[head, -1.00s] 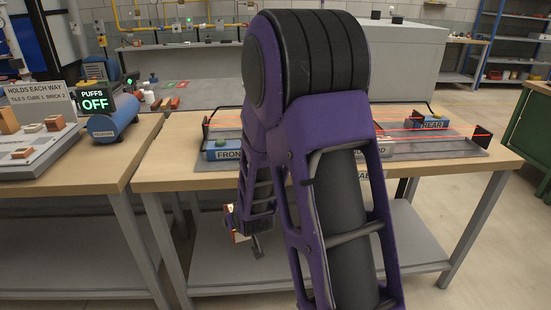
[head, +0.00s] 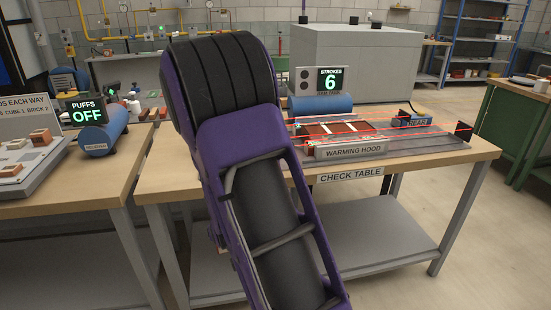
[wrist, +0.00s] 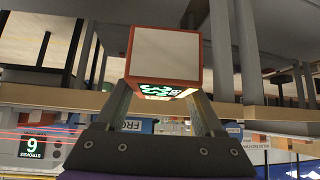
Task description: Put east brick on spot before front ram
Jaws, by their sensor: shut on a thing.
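In the wrist view, my gripper (wrist: 162,98) is shut on a brick (wrist: 165,55) with an orange-red rim and a pale face. Green marks and a dark patch show on its lower side; I cannot read whether it is the east brick. The wrist picture is upside down. Part of a blue block lettered "FRO" (wrist: 132,126), likely the front ram, shows behind the fingers. In the head view my purple arm hides my gripper, the brick and the front ram. The spot before the front ram is not visible.
The check table (head: 450,157) bears the warming hood (head: 351,151), a blue tank, a strokes display (head: 332,80) reading 6, and the rear ram (head: 412,120). Red beams cross the rig. On the left bench are a tray of blocks (head: 40,165) and a puffs sign (head: 87,110) reading OFF.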

